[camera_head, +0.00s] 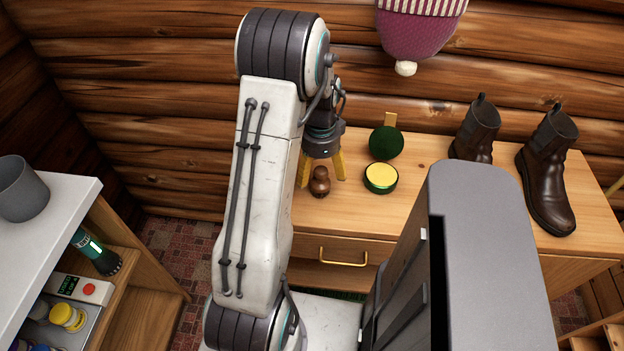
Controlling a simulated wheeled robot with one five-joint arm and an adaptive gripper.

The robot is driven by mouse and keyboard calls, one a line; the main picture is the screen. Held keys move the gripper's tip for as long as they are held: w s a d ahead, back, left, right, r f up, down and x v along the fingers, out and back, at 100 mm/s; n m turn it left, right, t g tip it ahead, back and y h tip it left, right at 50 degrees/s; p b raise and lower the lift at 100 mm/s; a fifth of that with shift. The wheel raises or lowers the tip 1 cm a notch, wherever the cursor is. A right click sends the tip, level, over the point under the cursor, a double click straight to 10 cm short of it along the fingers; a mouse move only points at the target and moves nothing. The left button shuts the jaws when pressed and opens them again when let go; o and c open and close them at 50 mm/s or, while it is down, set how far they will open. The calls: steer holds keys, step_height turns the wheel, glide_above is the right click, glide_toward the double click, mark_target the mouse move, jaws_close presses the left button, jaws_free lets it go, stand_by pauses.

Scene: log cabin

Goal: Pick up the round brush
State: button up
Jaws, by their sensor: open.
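The round brush (319,183), a small dark brown piece with a rounded knob on top, stands upright on the wooden table (400,215) near its left end. My gripper (322,175) points down over the table at the brush, its two yellow fingers spread apart. One finger shows on each side of the brush in this view. The gripper is open and holds nothing. I cannot tell whether the fingers are level with the brush or behind it, or whether they touch it.
An open green tin (381,179) with yellow content lies right of the brush, its dark green lid (386,143) behind it. Dark brown boots (548,170) stand at the right. A drawer handle (343,257) is in front. A white-topped shelf (60,225) stands left.

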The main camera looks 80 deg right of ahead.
mark_target(321, 186)
steer(key=shift+s+f+p, duration=0.15)
steer(key=shift+f+p, duration=0.05)
steer(key=shift+f, duration=1.35)
steer(key=shift+s+f+p, duration=0.1)
steer(key=shift+f+p, duration=0.05)
steer(key=shift+f, duration=1.35)
steer(key=shift+a, duration=0.1)
steer(key=c, duration=1.3)
steer(key=shift+r, duration=0.1)
steer(key=shift+c, duration=0.2)
